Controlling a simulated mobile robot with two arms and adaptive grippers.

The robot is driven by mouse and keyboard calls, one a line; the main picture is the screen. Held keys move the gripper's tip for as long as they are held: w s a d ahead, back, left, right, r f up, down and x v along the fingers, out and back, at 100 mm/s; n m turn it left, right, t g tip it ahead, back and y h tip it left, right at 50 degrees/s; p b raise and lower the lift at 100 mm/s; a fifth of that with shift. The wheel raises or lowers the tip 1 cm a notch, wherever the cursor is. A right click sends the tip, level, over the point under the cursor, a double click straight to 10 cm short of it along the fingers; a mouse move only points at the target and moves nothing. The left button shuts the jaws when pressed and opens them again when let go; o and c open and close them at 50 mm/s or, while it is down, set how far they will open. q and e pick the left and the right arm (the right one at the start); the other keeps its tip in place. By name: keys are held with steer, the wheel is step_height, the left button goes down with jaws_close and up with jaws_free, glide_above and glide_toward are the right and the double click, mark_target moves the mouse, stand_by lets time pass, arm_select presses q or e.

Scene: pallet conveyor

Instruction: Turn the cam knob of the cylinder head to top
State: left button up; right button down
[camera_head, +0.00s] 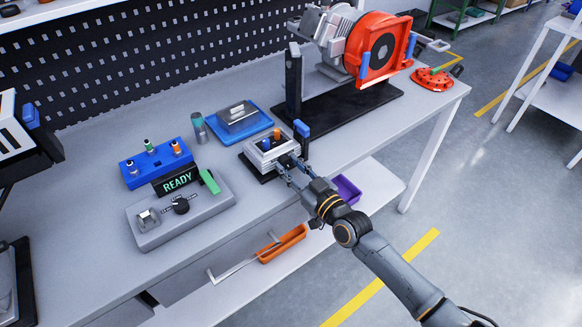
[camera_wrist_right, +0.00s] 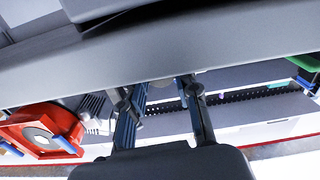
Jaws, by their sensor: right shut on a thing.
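The cylinder head (camera_head: 262,157) is a light grey block on a dark base near the front edge of the table, with blue and orange pieces on top. My right gripper (camera_head: 287,166) reaches its front right side and is shut on the cam knob there. Fingers hide the knob in the head view, so its pointing direction cannot be read. In the right wrist view a small rounded grey piece, apparently the knob (camera_wrist_right: 161,83), shows between the fingertips of my right gripper (camera_wrist_right: 160,88). My left gripper is not in view.
A blue tray (camera_head: 260,122) lies behind the cylinder head. A blue block with pegs (camera_head: 130,173), a READY sign (camera_head: 179,180) and a grey control box (camera_head: 158,232) stand left. A large orange machine (camera_head: 378,48) stands at the back right. A purple bin (camera_head: 349,190) is below.

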steer(key=m, duration=0.4)
steer(key=shift+b, duration=0.35)
steer(key=c, duration=1)
jaws_free()
steer(key=shift+s+d, duration=0.1)
steer(key=v, duration=1.1)
steer(key=shift+s+d, duration=0.2)
steer(key=shift+s, duration=0.15)
